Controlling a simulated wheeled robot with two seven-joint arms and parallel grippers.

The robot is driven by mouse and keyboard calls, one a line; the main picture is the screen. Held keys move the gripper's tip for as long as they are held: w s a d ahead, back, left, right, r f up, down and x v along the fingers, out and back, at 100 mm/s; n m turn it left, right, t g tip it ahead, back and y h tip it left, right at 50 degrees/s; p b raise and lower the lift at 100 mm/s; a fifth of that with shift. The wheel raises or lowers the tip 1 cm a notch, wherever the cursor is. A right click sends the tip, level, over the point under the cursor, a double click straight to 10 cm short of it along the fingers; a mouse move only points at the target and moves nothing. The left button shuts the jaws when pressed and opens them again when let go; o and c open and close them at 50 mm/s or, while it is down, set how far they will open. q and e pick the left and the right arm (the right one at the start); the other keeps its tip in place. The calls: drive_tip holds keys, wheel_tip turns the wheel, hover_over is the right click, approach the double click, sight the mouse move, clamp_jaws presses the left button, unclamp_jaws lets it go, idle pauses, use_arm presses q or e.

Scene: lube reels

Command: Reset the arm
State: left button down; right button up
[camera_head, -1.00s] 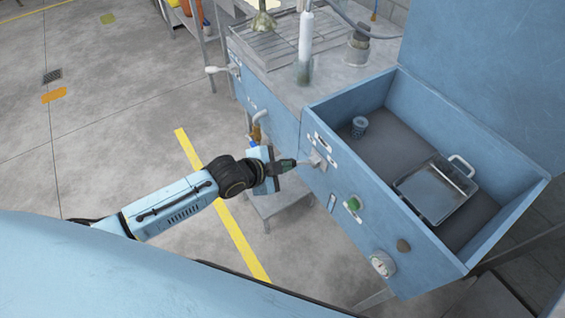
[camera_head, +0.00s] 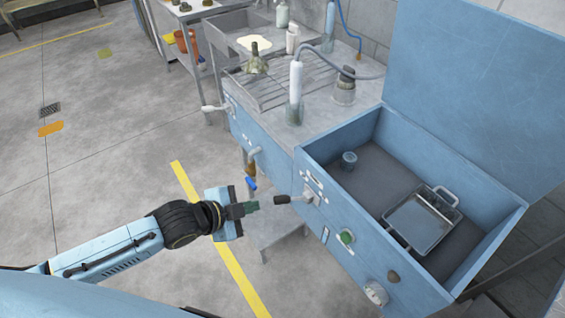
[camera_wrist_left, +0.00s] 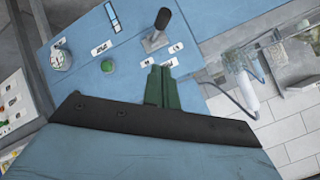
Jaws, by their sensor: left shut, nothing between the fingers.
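My left gripper (camera_head: 250,207) is shut and empty, with dark green fingers pressed together. In the head view it is just left of a lever with a black handle (camera_head: 283,199) on the front of the blue cabinet (camera_head: 345,225), with a small gap between them. In the left wrist view the closed fingers (camera_wrist_left: 161,86) point at the blue panel, and the lever's black knob (camera_wrist_left: 162,19) stands beyond their tips. My right gripper is in neither view.
A green button (camera_head: 346,237) and a gauge (camera_head: 376,293) are on the cabinet front. The open blue bin holds a metal tray (camera_head: 420,224) and a small cup (camera_head: 349,160). Another lever (camera_head: 213,108) sticks out farther left.

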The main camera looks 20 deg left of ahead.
use_arm(q)
drive_tip(key=s+a+f+n+g+y+b, duration=0.1)
drive_tip(key=s+a+f+n+y, duration=0.15)
drive_tip(key=f, duration=0.65)
drive_tip(key=s+a+f+n+g+y+b, duration=0.1)
drive_tip(key=s+a+f+n, duration=0.25)
drive_tip(key=f, duration=0.65)
drive_tip(key=s+a+f+n+g+y+b, duration=0.1)
drive_tip(key=s+a+f+n, duration=0.2)
drive_tip(key=f, duration=0.6)
drive_tip(key=s+d+f+n+g, duration=0.1)
drive_tip(key=s+f, duration=0.4)
drive_tip(key=s, duration=0.3)
drive_tip(key=s+d+f+n+g+b, duration=0.1)
drive_tip(key=s+f+g, duration=0.1)
drive_tip(key=s+f, duration=0.3)
drive_tip(key=s+d+f+n+g, duration=0.1)
drive_tip(key=s+f, duration=0.4)
drive_tip(key=s, duration=0.8)
drive_tip(key=shift+s+d+g+y+b, duration=0.15)
drive_tip(key=shift+s+g+y+b, duration=0.1)
drive_tip(key=shift+g+y+b, duration=0.35)
